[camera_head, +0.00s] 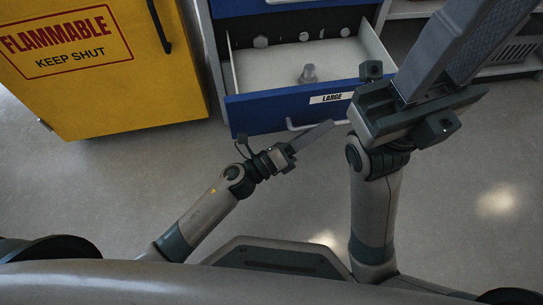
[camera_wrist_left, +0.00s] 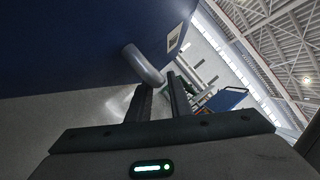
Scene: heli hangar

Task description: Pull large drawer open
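The blue drawer labelled LARGE (camera_head: 334,98) stands pulled out of its cabinet, its white inside showing. Its pale bar handle (camera_head: 301,125) is low on the front face; the handle also shows large in the left wrist view (camera_wrist_left: 143,64). My left gripper (camera_head: 318,134) is just in front of the drawer, at the handle. In the left wrist view its two fingers (camera_wrist_left: 160,90) are apart, with the handle's bent end just at the fingertips; I cannot tell whether they touch. My right gripper (camera_head: 462,50) is raised close to the camera, its fingers seeming apart and empty.
Several small grey pieces (camera_head: 309,73) are in the drawer. A yellow FLAMMABLE cabinet (camera_head: 150,95) stands to the left, grey shelves (camera_head: 512,52) to the right. The floor in front is clear. A blue cart-like thing (camera_wrist_left: 225,99) shows far off in the wrist view.

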